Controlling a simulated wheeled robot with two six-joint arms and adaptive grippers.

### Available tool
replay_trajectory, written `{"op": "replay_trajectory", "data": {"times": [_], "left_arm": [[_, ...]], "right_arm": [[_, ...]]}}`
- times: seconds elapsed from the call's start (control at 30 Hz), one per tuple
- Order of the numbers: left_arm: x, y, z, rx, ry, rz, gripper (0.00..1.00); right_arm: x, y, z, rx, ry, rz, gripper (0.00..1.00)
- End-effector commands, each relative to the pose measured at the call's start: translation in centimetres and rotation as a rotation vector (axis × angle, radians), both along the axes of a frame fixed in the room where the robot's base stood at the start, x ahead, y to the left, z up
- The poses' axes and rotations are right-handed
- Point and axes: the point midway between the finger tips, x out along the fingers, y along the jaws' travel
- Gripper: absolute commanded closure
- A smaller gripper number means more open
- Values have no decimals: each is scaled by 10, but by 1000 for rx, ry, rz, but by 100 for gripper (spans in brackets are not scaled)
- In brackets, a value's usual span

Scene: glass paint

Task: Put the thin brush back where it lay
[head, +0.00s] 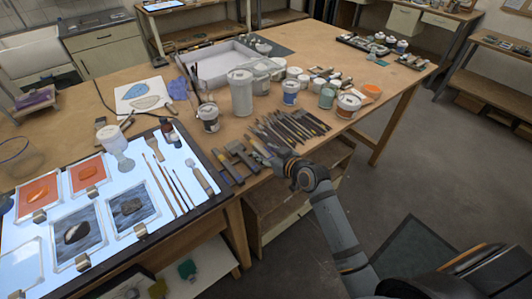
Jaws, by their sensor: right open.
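Several brushes lie on the lit panel (130,190). Two thin brushes (177,187) lie side by side there, between a wide brush (155,150) and another flat brush (201,178). A row of several dark-handled brushes or tools (290,126) lies on the wooden table (340,140). I cannot tell which brush the task means. My right gripper (262,154) is open at the table's front edge, just below the row and beside some dark blocks (238,158). Its fingertips are small and partly lost against the tools; I see no brush clearly held. My left gripper is not in view.
Jars and tubs, among them a tall white container (240,92) and a green jar (327,95), stand behind the row. A grey tray (215,65) lies farther back. Framed glass pieces (133,208) cover the panel's left part.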

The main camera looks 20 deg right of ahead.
Motion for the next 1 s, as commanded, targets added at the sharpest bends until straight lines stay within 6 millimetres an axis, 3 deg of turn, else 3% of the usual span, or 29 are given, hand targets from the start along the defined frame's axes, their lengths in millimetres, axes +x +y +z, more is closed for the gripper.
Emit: {"op": "replay_trajectory", "data": {"times": [0.17, 0.5, 0.73, 1.0], "left_arm": [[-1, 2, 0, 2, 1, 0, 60], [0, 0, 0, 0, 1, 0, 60], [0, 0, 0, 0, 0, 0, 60], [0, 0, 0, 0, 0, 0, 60]], "right_arm": [[-11, -5, 4, -3, 0, -1, 54], [-83, -28, 35, -9, 1, 9, 54], [-100, -37, 43, -8, 0, -2, 54], [-105, -37, 46, 1, -1, 1, 54]]}}
